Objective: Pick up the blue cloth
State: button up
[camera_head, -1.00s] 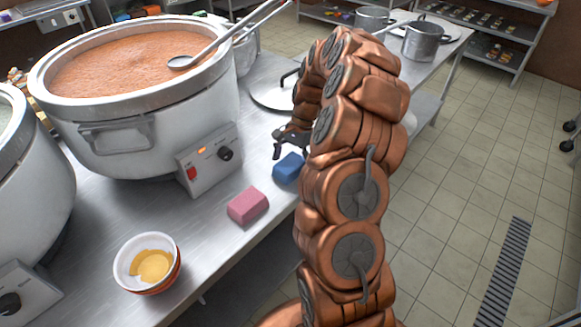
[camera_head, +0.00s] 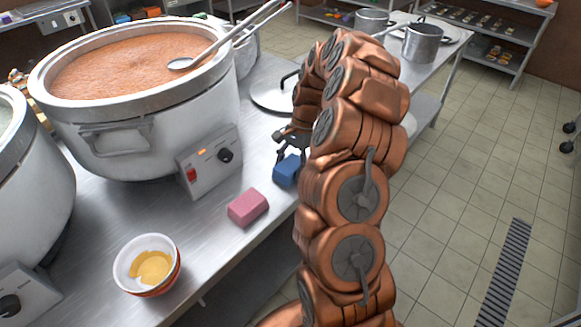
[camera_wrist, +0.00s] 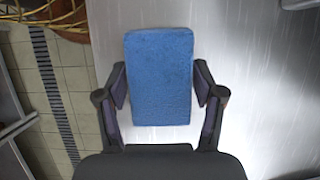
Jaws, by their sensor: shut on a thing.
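The blue cloth (camera_head: 287,171) is a small blue block at the front edge of the steel counter, partly hidden by my arm in the head view. In the wrist view the blue cloth (camera_wrist: 160,76) lies between my two fingers, with the pads against its left and right sides. My gripper (camera_wrist: 160,88) is shut on it. In the head view my gripper (camera_head: 283,150) is right above the cloth and partly hidden behind my arm. Whether the cloth touches the counter is hard to tell.
A pink block (camera_head: 248,208) lies nearby on the counter (camera_head: 215,245). A large pot (camera_head: 150,130) of orange congee with a ladle stands behind, and a lid (camera_head: 272,95) lies further back. A bowl (camera_head: 147,266) with yellow contents stands front left. Tiled floor is clear at right.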

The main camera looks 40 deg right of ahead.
aim_at(287, 166)
jog(key=shift+r+b, duration=0.55)
jog(key=shift+r, duration=1.45)
jog(key=s+a+b, duration=0.1)
jog(key=s+a, duration=0.3)
jog(key=s, duration=0.3)
jog(key=s+a+r+b, duration=0.1)
jog(key=s+a+b, duration=0.1)
jog(key=s+a, duration=0.2)
jog(key=s, duration=0.2)
jog(key=shift+s+a+r, duration=0.15)
jog(key=shift+s+r, duration=0.1)
jog(key=shift+s, duration=0.1)
